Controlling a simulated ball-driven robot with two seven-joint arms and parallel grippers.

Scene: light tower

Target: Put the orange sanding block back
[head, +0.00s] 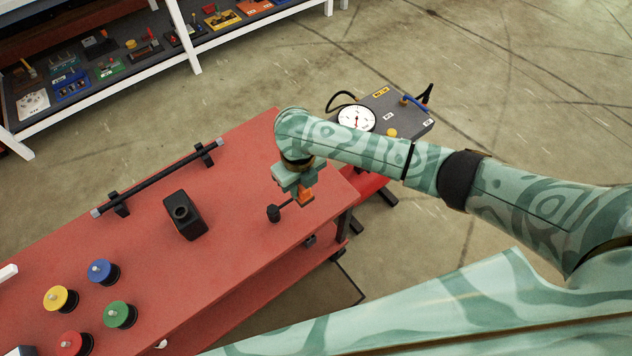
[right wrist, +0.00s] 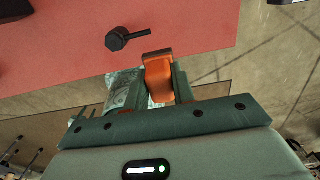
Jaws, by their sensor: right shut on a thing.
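The orange sanding block (head: 306,198) is held in my right gripper (head: 300,188), near the right end of the red table (head: 240,160). In the right wrist view the orange block (right wrist: 158,78) sits between the fingers, overlapping the red table's edge (right wrist: 60,50). The fingers are shut on it. I cannot tell how far above the tabletop it is. My left gripper is not in view.
A black knobbed piece (head: 274,213) is just left of the block. A black box with a round opening (head: 184,215), a black bar (head: 158,178) and several coloured knobs (head: 100,270) are on the table. A gauge panel (head: 385,118) stands behind my right arm. A shelf of tools (head: 110,68) is at the back.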

